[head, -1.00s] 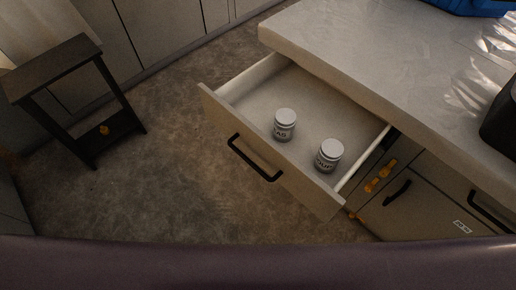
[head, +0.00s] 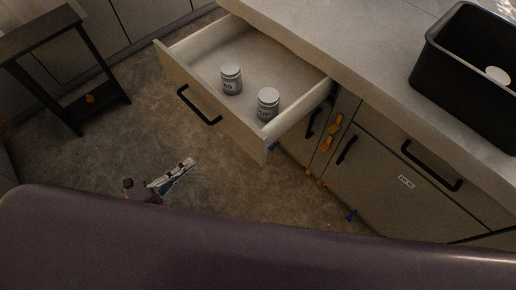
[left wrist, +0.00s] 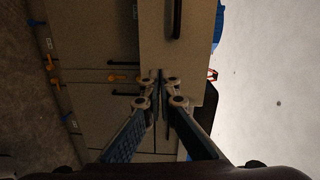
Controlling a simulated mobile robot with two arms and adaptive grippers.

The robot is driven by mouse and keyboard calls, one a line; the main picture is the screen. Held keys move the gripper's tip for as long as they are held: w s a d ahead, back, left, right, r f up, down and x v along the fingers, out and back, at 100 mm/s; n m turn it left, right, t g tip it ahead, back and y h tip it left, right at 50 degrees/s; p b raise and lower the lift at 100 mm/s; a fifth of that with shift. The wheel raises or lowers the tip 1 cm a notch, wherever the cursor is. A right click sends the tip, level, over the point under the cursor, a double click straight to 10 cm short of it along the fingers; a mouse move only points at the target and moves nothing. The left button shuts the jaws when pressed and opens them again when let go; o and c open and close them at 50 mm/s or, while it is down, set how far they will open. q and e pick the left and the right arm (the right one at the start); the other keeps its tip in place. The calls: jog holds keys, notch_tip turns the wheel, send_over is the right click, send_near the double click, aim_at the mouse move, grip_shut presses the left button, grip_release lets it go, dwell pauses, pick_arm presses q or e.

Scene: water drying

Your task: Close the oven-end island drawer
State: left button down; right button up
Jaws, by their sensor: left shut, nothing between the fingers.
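The island drawer (head: 212,101) stands pulled out from the island, with a pale front and a black bar handle (head: 199,106). Two grey lidded jars, one (head: 231,80) and another (head: 268,104), stand upright inside it. My left gripper (head: 186,166) is low over the floor, in front of the drawer and apart from it, shut and empty. In the left wrist view its fingertips (left wrist: 160,77) meet in front of a pale panel (left wrist: 193,60) that looks like the drawer front, with a dark handle (left wrist: 175,18) at the top. My right gripper is not in view.
The island countertop (head: 330,40) carries a black bin (head: 465,75). Cabinet fronts with black handles and orange latches (head: 332,130) sit right of the drawer. A dark side table (head: 45,40) stands at left. The floor (head: 130,150) before the drawer is mostly clear.

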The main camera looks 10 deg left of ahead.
pick_arm(q)
notch_tip(320, 180, up, 2)
jog(key=d+r+m+h, duration=0.1)
jog(key=d, duration=0.1)
jog(key=p, duration=0.2)
send_near(234, 130)
jog(key=x, duration=0.6)
jog(key=shift+r, duration=0.3)
jog(key=shift+w+d, duration=0.2)
jog(key=shift+d, duration=0.05)
jog(key=shift+w+d+f, duration=0.1)
jog(key=shift+w+d, duration=0.05)
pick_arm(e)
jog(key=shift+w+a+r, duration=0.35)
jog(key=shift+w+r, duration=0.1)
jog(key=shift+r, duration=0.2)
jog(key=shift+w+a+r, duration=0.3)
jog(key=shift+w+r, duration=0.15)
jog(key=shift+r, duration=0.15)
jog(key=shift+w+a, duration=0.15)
